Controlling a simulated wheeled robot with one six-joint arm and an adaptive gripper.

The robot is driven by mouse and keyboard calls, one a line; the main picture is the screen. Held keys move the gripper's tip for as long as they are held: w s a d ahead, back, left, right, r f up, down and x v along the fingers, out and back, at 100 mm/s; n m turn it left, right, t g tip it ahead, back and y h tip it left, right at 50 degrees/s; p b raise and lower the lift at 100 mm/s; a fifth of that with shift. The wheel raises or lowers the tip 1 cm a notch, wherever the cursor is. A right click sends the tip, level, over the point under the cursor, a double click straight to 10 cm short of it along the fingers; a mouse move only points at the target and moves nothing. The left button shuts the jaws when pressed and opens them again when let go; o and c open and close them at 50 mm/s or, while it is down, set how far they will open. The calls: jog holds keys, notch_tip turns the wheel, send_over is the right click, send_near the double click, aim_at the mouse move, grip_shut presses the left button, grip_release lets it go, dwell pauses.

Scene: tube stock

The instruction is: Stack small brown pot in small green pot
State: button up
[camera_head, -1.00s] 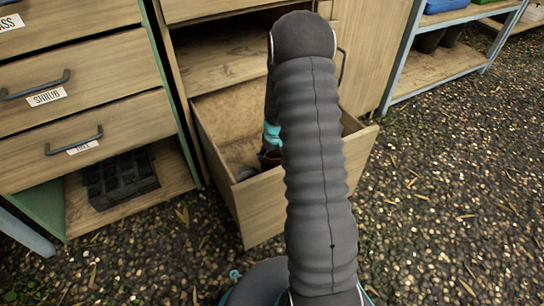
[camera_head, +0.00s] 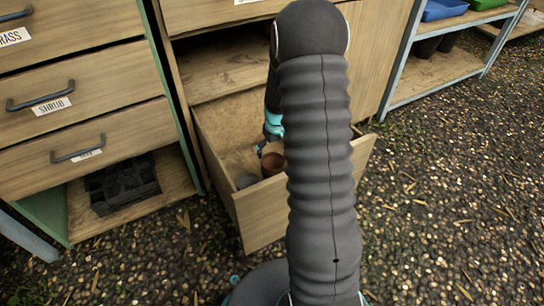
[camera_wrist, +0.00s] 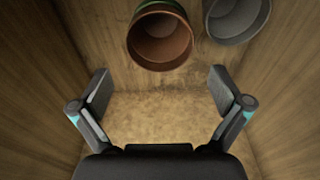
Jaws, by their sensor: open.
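The small brown pot (camera_wrist: 160,40) is in the open drawer, its mouth facing the wrist camera. It also shows in the head view (camera_head: 272,161), partly behind my arm. A green pot (camera_wrist: 165,4) shows as a green edge just behind the brown rim. The brown pot appears to sit in it, but how deep I cannot tell. My gripper (camera_wrist: 160,90) is open and empty, its fingers wide apart. In the wrist view the pots lie beyond the fingertips, towards the top of the picture, and are not between them.
A grey pot (camera_wrist: 237,22) is right of the brown pot, inside the same wooden drawer (camera_head: 250,211). The drawer walls rise on both sides of my gripper. A black tray (camera_head: 121,185) sits on a low shelf at left. Gravel floor at right is clear.

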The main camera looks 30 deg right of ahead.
jog(key=s+a+r+t, duration=0.1)
jog(key=s+a+r, duration=0.25)
jog(key=r, duration=0.45)
jog(key=s+a+r, duration=0.3)
jog(key=s+r, duration=0.1)
jog(key=r, duration=0.4)
jog(key=s+a+r+t, duration=0.1)
jog(key=s+a+r, duration=0.25)
jog(key=r, duration=0.45)
jog(key=s+a+r+t, duration=0.1)
jog(key=s+a+r, duration=0.2)
jog(key=s, duration=0.5)
jog(key=s+a+r+t, duration=0.1)
jog(key=s+a+r, duration=0.2)
jog(key=s, duration=0.5)
jog(key=shift+s+a+r+p, duration=0.15)
jog(key=shift+s+a+p, duration=0.2)
jog(key=shift+a, duration=0.1)
notch_tip(320, 180, up, 8)
jog(key=p, duration=0.7)
jog(key=shift+f, duration=0.2)
